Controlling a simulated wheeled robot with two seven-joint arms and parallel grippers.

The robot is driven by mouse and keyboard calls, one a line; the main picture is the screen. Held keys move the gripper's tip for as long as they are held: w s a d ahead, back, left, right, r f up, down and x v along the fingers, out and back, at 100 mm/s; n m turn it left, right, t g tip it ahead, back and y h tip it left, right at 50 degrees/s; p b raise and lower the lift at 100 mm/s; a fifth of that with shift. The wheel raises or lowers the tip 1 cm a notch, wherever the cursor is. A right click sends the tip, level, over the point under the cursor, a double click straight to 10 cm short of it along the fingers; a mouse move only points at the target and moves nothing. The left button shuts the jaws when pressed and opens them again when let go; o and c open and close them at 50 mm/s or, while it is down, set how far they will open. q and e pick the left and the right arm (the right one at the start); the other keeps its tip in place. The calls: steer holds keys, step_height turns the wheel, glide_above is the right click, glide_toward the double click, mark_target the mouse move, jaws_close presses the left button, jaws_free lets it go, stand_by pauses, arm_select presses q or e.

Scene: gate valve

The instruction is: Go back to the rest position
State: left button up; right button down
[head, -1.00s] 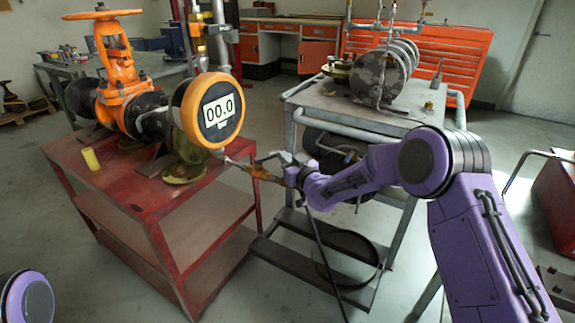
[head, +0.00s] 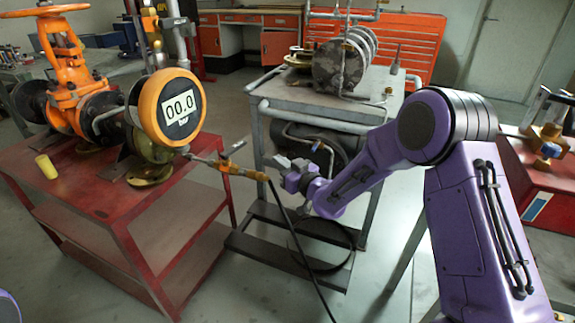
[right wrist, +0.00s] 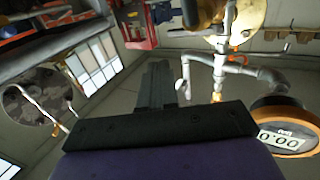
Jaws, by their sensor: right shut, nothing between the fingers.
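My right gripper (head: 281,162) is in the middle of the head view, its grey fingers shut and empty. It is a little right of the brass hose valve (head: 228,168) and looks apart from it. Its dark fingers also show shut in the right wrist view (right wrist: 156,84). My purple right arm comes in from the right, bent at the elbow. Only a small purple piece of my left side shows in the bottom left corner; the left gripper is out of view.
A round orange gauge (head: 169,107) reading 00.0 and an orange gate valve (head: 70,75) stand on a red table (head: 120,199). A grey cart (head: 330,98) stands behind my right gripper. A black hose (head: 292,235) hangs from the brass valve. A red bench (head: 541,182) is at right.

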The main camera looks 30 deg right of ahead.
steer(key=shift+s+d, duration=0.5)
steer(key=shift+s, duration=0.4)
